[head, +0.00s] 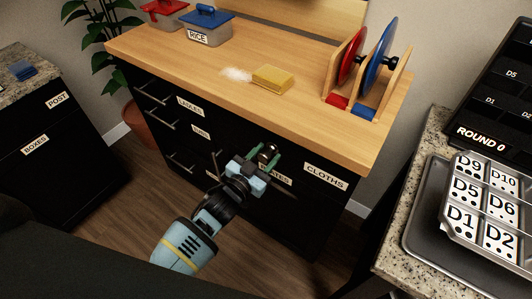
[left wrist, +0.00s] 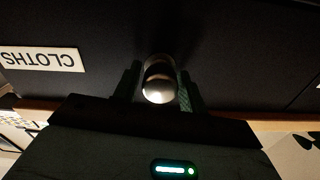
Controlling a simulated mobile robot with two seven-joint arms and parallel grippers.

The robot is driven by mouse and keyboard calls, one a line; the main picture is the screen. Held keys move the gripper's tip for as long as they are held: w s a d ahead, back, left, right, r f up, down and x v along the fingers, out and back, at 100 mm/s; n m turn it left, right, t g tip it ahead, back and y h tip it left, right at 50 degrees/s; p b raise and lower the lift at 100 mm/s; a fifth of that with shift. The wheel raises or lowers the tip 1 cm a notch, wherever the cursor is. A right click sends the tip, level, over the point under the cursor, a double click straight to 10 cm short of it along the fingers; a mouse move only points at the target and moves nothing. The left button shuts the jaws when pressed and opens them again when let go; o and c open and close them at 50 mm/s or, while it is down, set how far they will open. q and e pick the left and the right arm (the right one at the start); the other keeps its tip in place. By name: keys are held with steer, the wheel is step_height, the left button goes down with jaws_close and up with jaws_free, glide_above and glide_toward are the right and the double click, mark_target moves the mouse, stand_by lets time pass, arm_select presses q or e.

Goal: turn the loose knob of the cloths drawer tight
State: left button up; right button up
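The cloths drawer (head: 300,163) is a black drawer front at the right end of the wooden-topped cabinet. Its white CLOTHS label (head: 325,177) also shows upside down in the left wrist view (left wrist: 42,58). The knob (head: 268,152) is round and shiny metal; in the left wrist view (left wrist: 159,82) it sits between my fingers. My left gripper (head: 262,159) has its two green fingers on either side of the knob. A narrow dark gap seems to show beside each finger, so it looks open around the knob. My right gripper is not in view.
The counter (head: 200,65) above holds a yellow sponge (head: 273,78), a white pile (head: 237,74), a RICE box (head: 207,27) and a rack with red and blue discs (head: 378,60). Bar handles (head: 157,92) stick out at left. A stone counter with a tray (head: 425,240) stands at right.

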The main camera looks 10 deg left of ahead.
arm_select(q)
steer(key=c, duration=0.7)
steer(key=shift+w, duration=0.1)
steer(key=m, duration=0.4)
steer(key=shift+m, duration=0.3)
steer(key=shift+m, duration=2.3)
